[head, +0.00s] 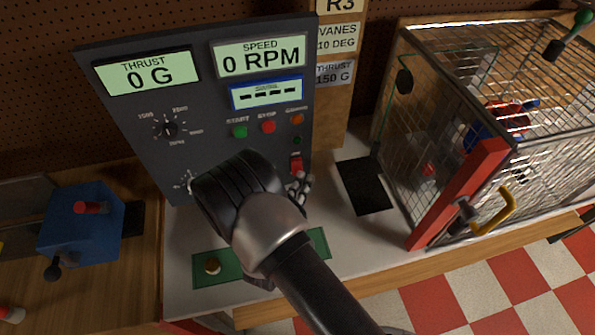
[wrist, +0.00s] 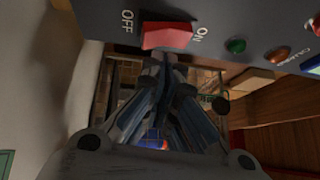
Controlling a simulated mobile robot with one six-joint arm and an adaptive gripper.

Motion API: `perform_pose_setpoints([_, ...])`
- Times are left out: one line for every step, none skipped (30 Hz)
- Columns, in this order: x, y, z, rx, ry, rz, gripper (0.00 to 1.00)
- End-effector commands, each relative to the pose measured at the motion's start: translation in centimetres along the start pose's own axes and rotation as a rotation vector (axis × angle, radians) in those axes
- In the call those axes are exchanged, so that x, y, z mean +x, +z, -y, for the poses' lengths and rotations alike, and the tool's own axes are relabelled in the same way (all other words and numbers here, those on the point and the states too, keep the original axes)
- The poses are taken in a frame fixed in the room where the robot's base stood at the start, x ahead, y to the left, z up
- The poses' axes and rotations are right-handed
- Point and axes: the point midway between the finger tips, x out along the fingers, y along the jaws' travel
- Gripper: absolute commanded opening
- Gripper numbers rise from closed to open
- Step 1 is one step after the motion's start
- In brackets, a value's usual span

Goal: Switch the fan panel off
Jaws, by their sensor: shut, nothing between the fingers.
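The dark grey fan panel (head: 215,120) stands at the back of the bench in the head view. Its red rocker switch (head: 296,163) is low on the right side. In the wrist view the rocker (wrist: 167,36) lies between the labels OFF on the left and ON on the right. I cannot tell which side is pressed. My gripper (head: 302,182) is shut and empty, just below the rocker. In the wrist view its fingertips (wrist: 164,60) are close under the rocker; contact is unclear. The lit displays read THRUST 0 G (head: 148,75) and SPEED 0 RPM (head: 261,58).
Green (head: 240,132) and red (head: 268,127) buttons sit above the rocker, near an orange light (head: 297,119). A wire cage (head: 450,150) with a red-edged door (head: 460,195) stands right. A blue box (head: 80,228) with a red handle is at left. A black pad (head: 365,187) lies between panel and cage.

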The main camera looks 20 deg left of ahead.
Motion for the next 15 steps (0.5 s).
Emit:
perform_pose_setpoints([0.00,0.00,0.00,0.000,0.000,0.000,0.00])
perform_pose_setpoints([0.00,0.00,0.00,0.000,0.000,0.000,0.00])
perform_pose_setpoints([0.00,0.00,0.00,0.000,0.000,0.000,0.00])
perform_pose_setpoints([0.00,0.00,0.00,0.000,0.000,0.000,0.00])
perform_pose_setpoints([0.01,0.01,-0.01,0.000,0.000,0.000,0.00])
perform_pose_setpoints([0.04,0.02,-0.04,0.000,0.000,0.000,0.00])
perform_pose_setpoints([0.07,0.05,-0.08,0.000,0.000,0.000,0.00])
perform_pose_setpoints([0.12,0.07,-0.13,0.001,0.000,0.000,0.00])
perform_pose_setpoints([0.21,0.13,-0.21,0.001,0.000,-0.001,0.00])
perform_pose_setpoints([0.29,0.17,-0.28,0.001,0.000,-0.001,0.00])
perform_pose_setpoints([0.37,0.22,-0.34,0.001,0.000,-0.001,0.00])
perform_pose_setpoints([0.47,0.29,-0.42,0.001,0.000,-0.001,0.00])
perform_pose_setpoints([0.54,0.34,-0.46,0.000,0.000,-0.002,0.00])
perform_pose_setpoints([0.59,0.38,-0.49,0.000,0.000,-0.001,0.00])
perform_pose_setpoints([0.62,0.41,-0.49,0.000,0.000,-0.001,0.00])
